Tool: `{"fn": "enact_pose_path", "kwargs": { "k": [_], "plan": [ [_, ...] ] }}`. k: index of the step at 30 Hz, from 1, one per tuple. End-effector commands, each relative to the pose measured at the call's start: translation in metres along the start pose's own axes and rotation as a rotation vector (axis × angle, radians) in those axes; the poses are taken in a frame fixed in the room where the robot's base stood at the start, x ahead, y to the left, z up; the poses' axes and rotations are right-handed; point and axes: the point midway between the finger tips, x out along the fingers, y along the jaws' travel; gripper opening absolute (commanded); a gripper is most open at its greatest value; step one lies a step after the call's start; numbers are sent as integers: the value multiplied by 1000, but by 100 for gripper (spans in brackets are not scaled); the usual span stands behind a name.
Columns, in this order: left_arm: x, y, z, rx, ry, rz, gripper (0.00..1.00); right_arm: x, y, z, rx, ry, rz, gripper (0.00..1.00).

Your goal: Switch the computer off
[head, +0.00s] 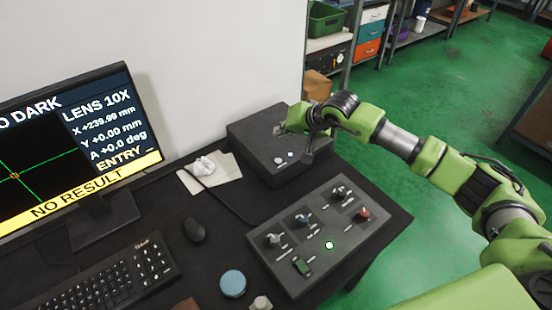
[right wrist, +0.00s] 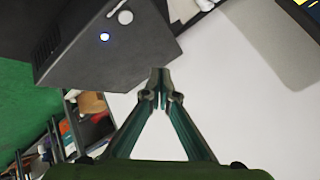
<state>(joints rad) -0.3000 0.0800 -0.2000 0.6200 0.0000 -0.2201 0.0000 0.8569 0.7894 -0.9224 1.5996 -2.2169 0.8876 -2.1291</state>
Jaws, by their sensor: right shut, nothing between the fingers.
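The computer is a dark box (head: 250,143) at the back right of the desk; in the right wrist view it fills the upper left (right wrist: 90,62). My right gripper (head: 279,130) is shut and empty, over the computer in the head view. In the right wrist view its fingertips (right wrist: 160,76) are apart from the button. My left gripper is out of view.
A lit monitor (head: 72,140) reads "NO RESULT". A control panel (head: 325,272) with several knobs and a lit green button stands in front of the computer. A keyboard (head: 105,282), mouse (head: 194,230) and blue round item (head: 232,283) lie on the desk. A white wall rises behind.

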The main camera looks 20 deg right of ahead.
Motion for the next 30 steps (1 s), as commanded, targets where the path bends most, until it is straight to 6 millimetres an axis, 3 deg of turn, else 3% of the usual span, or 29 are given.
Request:
{"fn": "enact_pose_path", "kwargs": {
  "k": [11,24,30],
  "plan": [
    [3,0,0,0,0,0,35,6,3,5,3,-1,-3,0],
    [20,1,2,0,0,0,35,45,32,34,5,-3,-3,0],
    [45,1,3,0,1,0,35,61,43,45,3,0,-4,0]
  ]
}}
